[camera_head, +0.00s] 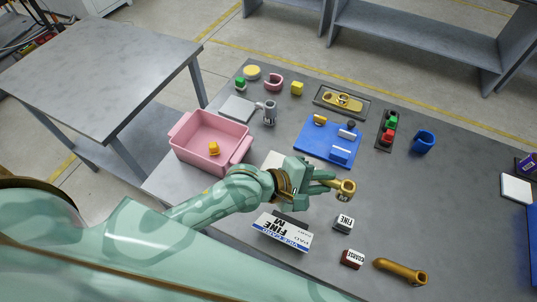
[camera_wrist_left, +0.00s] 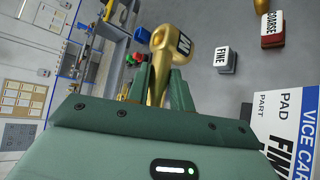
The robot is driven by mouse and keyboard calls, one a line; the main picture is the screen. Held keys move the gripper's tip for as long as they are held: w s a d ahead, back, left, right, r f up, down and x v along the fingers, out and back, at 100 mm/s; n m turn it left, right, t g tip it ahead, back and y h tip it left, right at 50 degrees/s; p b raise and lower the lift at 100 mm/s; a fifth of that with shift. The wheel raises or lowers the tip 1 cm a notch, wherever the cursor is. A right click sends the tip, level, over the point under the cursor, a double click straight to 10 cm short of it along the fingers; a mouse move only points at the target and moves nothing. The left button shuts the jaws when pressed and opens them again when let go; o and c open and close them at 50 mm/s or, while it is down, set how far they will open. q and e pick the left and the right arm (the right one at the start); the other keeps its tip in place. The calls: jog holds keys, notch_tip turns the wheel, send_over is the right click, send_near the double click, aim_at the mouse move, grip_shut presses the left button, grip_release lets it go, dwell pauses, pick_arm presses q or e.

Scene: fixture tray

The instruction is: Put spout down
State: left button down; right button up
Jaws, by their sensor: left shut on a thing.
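The spout (camera_head: 346,188) is a brass-coloured piece with a rounded end, held in my left gripper (camera_head: 327,181) above the middle of the grey table. My right gripper is not in view.
A white FINE block (camera_head: 344,222), a COARSE block (camera_head: 353,258) and a bronze bent piece (camera_head: 398,270) lie nearby. A pink bin (camera_head: 182,152) is left, a blue plate (camera_head: 318,152) behind.

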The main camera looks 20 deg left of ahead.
pick_arm(q)
jog(key=w+a+f+b, duration=0.2)
jog(key=a+f, duration=0.1)
jog(key=w+a+f+b, duration=0.5)
jog(key=w+a+f, duration=0.1)
jog(key=shift+a, duration=0.15)
jog(key=shift+w+a+f+b, duration=0.35)
jog(key=shift+f+b, duration=0.1)
jog(key=shift+b, duration=0.35)
notch_tip(320, 180, down, 3)
jog(key=shift+w+a+r+b, duration=0.1)
jog(key=shift+a+r+b, duration=0.1)
jog(key=shift+b, duration=0.7)
jog(key=shift+f, duration=0.35)
jog(key=shift+d+r, duration=0.1)
